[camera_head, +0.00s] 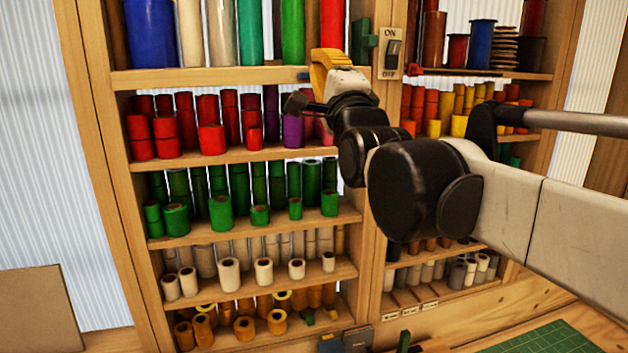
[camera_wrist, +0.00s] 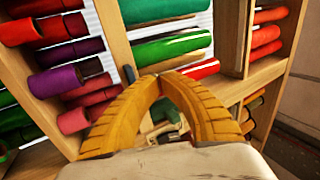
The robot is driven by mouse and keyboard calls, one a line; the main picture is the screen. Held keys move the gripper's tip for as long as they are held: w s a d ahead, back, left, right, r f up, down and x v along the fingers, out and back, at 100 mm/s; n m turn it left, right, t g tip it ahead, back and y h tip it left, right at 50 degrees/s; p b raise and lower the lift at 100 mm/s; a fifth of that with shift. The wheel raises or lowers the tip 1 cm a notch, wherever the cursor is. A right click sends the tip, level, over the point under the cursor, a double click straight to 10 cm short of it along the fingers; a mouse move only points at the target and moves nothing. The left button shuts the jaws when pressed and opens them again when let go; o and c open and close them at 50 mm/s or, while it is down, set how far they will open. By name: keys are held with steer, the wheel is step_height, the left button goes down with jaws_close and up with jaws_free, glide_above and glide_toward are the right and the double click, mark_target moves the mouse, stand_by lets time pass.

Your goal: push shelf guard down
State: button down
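My gripper (camera_head: 322,66) has yellow fingers and is in front of the top shelf board of the left bay, near the middle post. In the wrist view my gripper (camera_wrist: 161,78) has its fingertips together, with nothing seen between them. A small blue piece (camera_head: 304,76) sits at the edge of that shelf board, just left of the fingers. It also shows in the wrist view (camera_wrist: 129,73), close to the left fingertip. I cannot tell for sure whether this piece is the shelf guard. Contact with the fingers is not clear.
An ON/OFF switch (camera_head: 394,53) is on the middle post (camera_head: 390,90), with a green part (camera_head: 364,42) beside it. Several red rolls (camera_head: 165,128) stand on the shelf below. Large coloured rolls (camera_head: 250,30) stand above. A green mat (camera_head: 535,340) lies at lower right.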

steer(key=shift+s+f, duration=0.1)
steer(key=shift+b+v, duration=0.3)
steer(key=shift+v, duration=2.15)
steer(key=s+d+f+n+g+h+b, duration=0.1)
steer(key=s+d+f+n+g+b, duration=0.15)
steer(key=f+b, duration=0.85)
steer(key=s+d+f+n+g+h+b, duration=0.1)
steer(key=d+f+n+g+h+b, duration=0.2)
steer(key=f, duration=1.6)
steer(key=s+d+f+n+g+b, duration=0.2)
steer(key=d+f+b, duration=0.2)
steer(key=f+b, duration=0.75)
steer(key=s+d+f+n+g+b, duration=0.2)
steer(key=s+f+b, duration=0.2)
steer(key=f, duration=1)
steer(key=s+d+f+n+g+h+b, duration=0.1)
steer(key=s+d+f+n+g+b, duration=0.2)
steer(key=s+f, duration=0.4)
steer(key=s+d+f+n+g+h+b, duration=0.1)
steer(key=s+f+b, duration=0.4)
steer(key=f, duration=1.6)
steer(key=shift+s+d+f+n+g+b, duration=0.15)
steer(key=shift+s+d+n+g+b, duration=0.2)
steer(key=shift+d+n+g+b, duration=0.45)
steer(key=shift+a, duration=0.15)
